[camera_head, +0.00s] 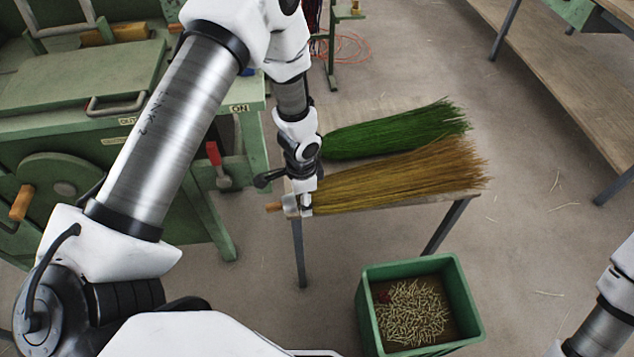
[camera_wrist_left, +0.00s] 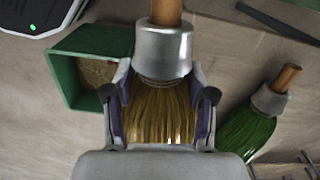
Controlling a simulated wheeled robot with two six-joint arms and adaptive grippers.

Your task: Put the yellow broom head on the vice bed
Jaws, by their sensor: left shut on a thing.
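The yellow broom head (camera_head: 400,178) lies on a small table (camera_head: 447,197), its bristles pointing right and its metal collar and wooden stub at the left end. My left gripper (camera_head: 306,205) is at the collar end. In the left wrist view my left gripper (camera_wrist_left: 160,110) is shut around the yellow bristles (camera_wrist_left: 158,112) just below the metal collar (camera_wrist_left: 162,52). The vice bed cannot be made out for certain; a green machine (camera_head: 80,100) stands at the left. My right gripper is not in view; only part of my right arm shows at the right edge.
A green broom head (camera_head: 395,130) lies behind the yellow one on the same table. A green crate (camera_head: 458,290) with small pale pieces stands on the floor in front. A long bench (camera_head: 560,75) is at the right. Open floor lies between the table and the bench.

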